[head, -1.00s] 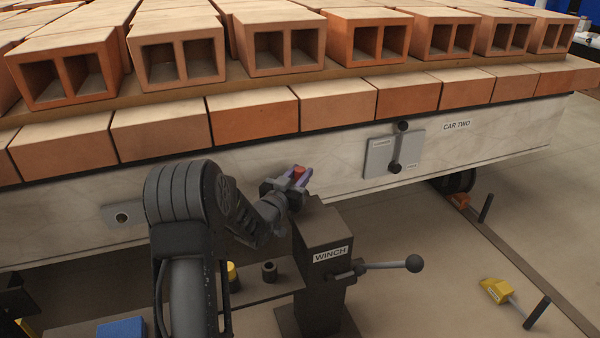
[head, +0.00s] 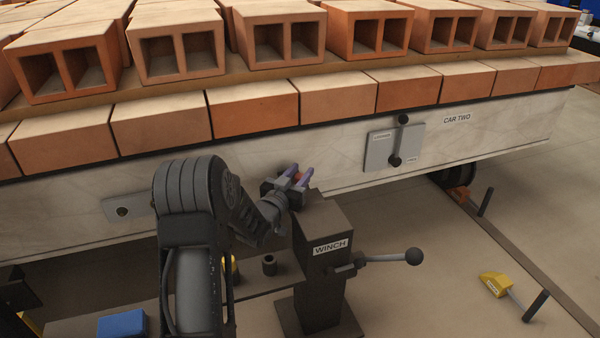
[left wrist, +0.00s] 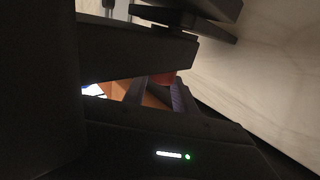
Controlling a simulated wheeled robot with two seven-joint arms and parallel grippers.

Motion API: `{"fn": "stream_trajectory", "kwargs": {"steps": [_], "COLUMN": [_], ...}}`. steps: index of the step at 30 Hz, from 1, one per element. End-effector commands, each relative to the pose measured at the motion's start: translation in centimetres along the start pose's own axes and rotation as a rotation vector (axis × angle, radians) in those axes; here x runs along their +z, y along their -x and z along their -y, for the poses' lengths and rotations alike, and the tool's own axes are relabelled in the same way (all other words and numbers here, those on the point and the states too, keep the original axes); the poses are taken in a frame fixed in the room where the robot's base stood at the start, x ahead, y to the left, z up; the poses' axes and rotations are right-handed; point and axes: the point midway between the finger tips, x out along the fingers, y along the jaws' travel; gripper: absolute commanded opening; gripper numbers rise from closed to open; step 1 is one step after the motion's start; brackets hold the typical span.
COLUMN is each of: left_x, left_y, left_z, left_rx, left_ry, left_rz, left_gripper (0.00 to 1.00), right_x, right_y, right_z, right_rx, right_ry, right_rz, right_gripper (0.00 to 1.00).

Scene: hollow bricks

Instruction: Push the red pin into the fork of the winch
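The winch (head: 322,232) is a dark post with a white WINCH label and a crank with a round knob on its right. My left gripper (head: 299,172) is at the upper left edge of its top, with purple finger pads. The red pin (head: 298,178) shows as a small red patch between those fingers, and they seem shut on it. In the left wrist view a bit of the red pin (left wrist: 163,78) shows among dark parts, beside a purple pad. I cannot make out the fork or whether the pin touches it. My right gripper is not in view.
Car two's pale side (head: 350,178), loaded with hollow bricks, runs close behind the gripper. A lever plate (head: 380,150) is on it. A dark bench with a blue block (head: 121,327) lies at lower left.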

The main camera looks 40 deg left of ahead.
Motion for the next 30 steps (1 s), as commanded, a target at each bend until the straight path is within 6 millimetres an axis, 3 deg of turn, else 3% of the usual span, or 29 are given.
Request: {"fn": "stream_trajectory", "kwargs": {"steps": [7,17,30], "left_x": [0.3,0.4,0.2], "left_y": [0.1,0.5,6.9], "left_z": [0.0,0.0,0.1], "left_rx": [-0.001,-0.001,-0.003], "left_ry": [-0.001,0.000,-0.001], "left_rz": [0.006,0.011,0.012], "left_gripper": [0.53,0.53,0.53], "right_x": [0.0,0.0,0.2], "right_y": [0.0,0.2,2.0], "right_z": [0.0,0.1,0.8], "right_rx": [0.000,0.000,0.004], "right_ry": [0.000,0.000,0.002], "right_rz": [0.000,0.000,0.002], "right_gripper": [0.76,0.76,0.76]}}
